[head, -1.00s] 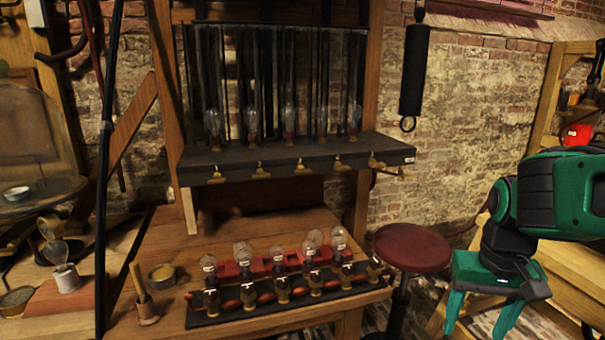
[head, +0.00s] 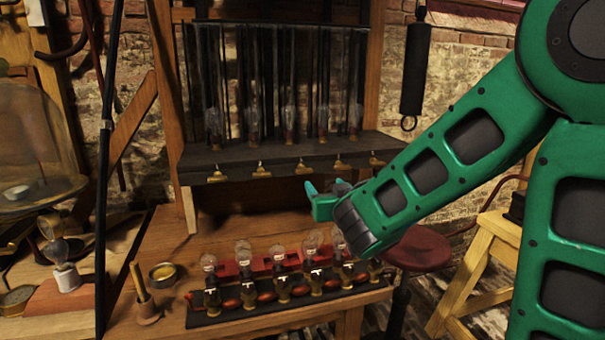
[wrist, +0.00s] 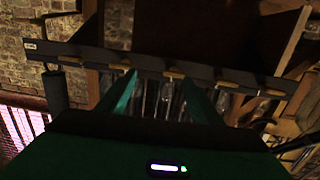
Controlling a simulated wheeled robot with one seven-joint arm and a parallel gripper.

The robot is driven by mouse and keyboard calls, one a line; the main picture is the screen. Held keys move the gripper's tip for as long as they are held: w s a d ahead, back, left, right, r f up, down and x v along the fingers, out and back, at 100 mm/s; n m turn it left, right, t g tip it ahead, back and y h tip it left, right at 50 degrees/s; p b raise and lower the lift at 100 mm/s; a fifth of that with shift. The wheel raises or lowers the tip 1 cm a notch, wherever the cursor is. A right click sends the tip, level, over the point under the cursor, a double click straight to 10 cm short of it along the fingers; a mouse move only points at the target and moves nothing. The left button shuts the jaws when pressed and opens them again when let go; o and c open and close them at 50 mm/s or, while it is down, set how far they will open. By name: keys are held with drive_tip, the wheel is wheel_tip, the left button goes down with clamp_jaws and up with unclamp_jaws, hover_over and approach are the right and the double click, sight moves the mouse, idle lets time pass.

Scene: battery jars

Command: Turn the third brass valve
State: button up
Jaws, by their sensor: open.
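The brass valves sit in a row along the front edge of the dark shelf (head: 290,150). The third brass valve (head: 300,166) is the middle one, a flat brass handle. It also shows in the wrist view (wrist: 173,73), between the lines of my two fingers. My gripper (head: 325,187) is open and empty, in front of and just below the shelf edge, near the third and fourth valves. In the wrist view its fingers (wrist: 160,92) are spread apart, with a gap to the valve row. The far finger is partly hidden in the head view.
Glass tubes with bulbs (head: 250,120) stand on the shelf. Below, a bench holds a black rack (head: 240,315) of several bulbs and brass fittings. A red stool (head: 425,250) stands at right. A hanging black cylinder (head: 413,70) is at upper right.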

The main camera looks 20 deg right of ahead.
sight(305, 172)
drive_tip(key=shift+n+t+y, duration=0.4)
drive_tip(key=shift+y, duration=0.2)
drive_tip(key=w+a, duration=0.1)
drive_tip(key=w, duration=0.6)
drive_tip(key=w+a+r, duration=0.1)
drive_tip(key=w, duration=0.3)
drive_tip(key=shift+w+a, duration=0.1)
drive_tip(key=shift+a, duration=0.25)
drive_tip(key=shift+c, duration=0.6)
drive_tip(key=c, duration=0.9)
